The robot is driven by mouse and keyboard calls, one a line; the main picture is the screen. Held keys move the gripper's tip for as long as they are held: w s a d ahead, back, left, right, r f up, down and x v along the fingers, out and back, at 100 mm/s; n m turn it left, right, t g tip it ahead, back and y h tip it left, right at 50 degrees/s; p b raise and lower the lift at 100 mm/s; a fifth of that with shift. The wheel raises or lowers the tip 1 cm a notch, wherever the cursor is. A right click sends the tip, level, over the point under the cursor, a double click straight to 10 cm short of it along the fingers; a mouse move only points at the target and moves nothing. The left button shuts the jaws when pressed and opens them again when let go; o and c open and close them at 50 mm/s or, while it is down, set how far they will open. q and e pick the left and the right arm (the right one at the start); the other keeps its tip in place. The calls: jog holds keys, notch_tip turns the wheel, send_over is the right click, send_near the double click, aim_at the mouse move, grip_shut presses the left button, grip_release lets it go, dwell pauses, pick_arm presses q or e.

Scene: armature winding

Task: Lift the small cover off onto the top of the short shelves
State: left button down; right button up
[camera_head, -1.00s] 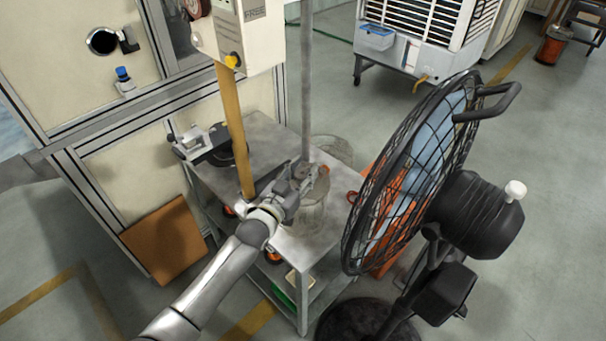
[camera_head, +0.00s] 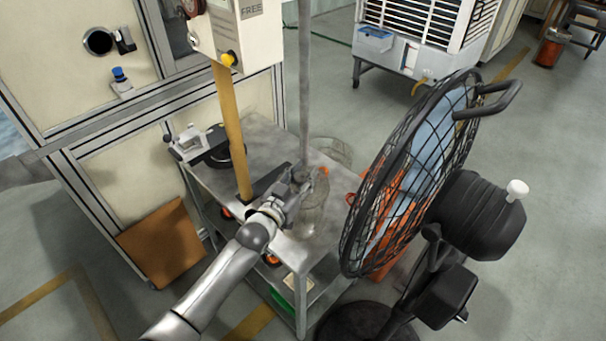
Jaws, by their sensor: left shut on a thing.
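The small cover (camera_head: 316,207) looks like a see-through wire-mesh cylinder at the right front of the short shelves' top. My left gripper (camera_head: 301,181) is shut on its upper left side. The fingertips are small and partly hidden, so the exact grip point is hard to see. I cannot tell for sure whether the cover's lower edge touches the surface. The short shelves (camera_head: 262,138) are a grey metal unit with a flat top and lower shelves. My right gripper is not in view.
A black-caged fan (camera_head: 415,170) stands close on the right. A yellow post (camera_head: 233,130) and a grey pole (camera_head: 305,80) rise by the shelves. A black-and-grey device (camera_head: 215,148) occupies the top's back left. Another wire mesh piece (camera_head: 332,151) shows behind. The top's back middle is bare.

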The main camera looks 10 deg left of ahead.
pick_arm(q)
jog(key=shift+f+b, duration=0.85)
jog(key=shift+f, duration=0.25)
jog(key=c, duration=1)
grip_release()
jog(key=shift+o, duration=0.4)
jog(key=shift+f, duration=0.1)
jog(key=v, duration=1.2)
